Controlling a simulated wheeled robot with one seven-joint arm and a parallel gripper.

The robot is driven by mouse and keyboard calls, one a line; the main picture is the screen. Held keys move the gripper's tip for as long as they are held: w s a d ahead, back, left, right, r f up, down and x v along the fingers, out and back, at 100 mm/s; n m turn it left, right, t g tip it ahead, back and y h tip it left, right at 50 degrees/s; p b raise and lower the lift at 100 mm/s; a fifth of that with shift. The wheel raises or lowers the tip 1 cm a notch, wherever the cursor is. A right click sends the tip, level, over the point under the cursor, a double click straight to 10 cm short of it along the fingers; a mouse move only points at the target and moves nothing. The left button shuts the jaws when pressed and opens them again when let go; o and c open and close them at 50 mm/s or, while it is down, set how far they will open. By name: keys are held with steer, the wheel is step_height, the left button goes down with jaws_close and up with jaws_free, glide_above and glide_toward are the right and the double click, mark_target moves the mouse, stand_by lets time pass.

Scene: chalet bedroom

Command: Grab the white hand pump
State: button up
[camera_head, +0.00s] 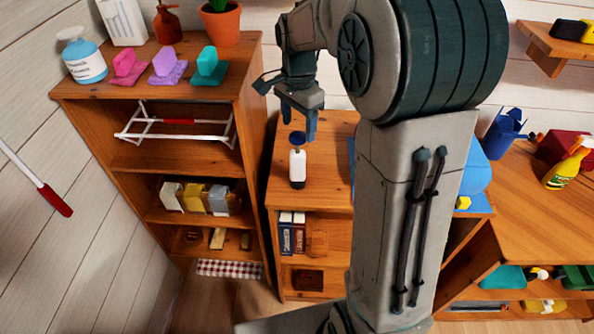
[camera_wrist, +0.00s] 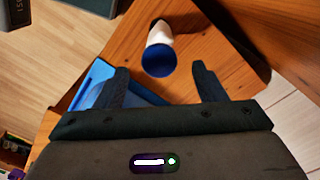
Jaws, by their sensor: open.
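The white hand pump (camera_head: 297,166) stands upright on the top of a low wooden cabinet (camera_head: 325,180). It has a white body, a blue top and a dark base. My gripper (camera_head: 299,122) is open and empty, pointing down just above the pump. In the wrist view the pump's round blue top (camera_wrist: 159,61) faces the camera. It appears between the fingertips (camera_wrist: 160,70) and slightly beyond them, with part of the white body showing behind. I see no contact between the fingers and the pump.
A taller shelf at the left holds a blue and white pump bottle (camera_head: 82,58), a red pump bottle (camera_head: 167,24), a plant pot (camera_head: 220,24) and colourful sponges. A blue object (camera_wrist: 92,86) lies left of the pump in the wrist view. My arm hides part of the cabinet's right side.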

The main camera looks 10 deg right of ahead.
mark_target(298, 135)
steer(key=shift+s+f+p, duration=0.1)
steer(key=shift+f+p, duration=0.7)
steer(key=shift+f, duration=2.15)
steer(key=c, duration=1.3)
jaws_close()
steer(key=shift+r, duration=0.2)
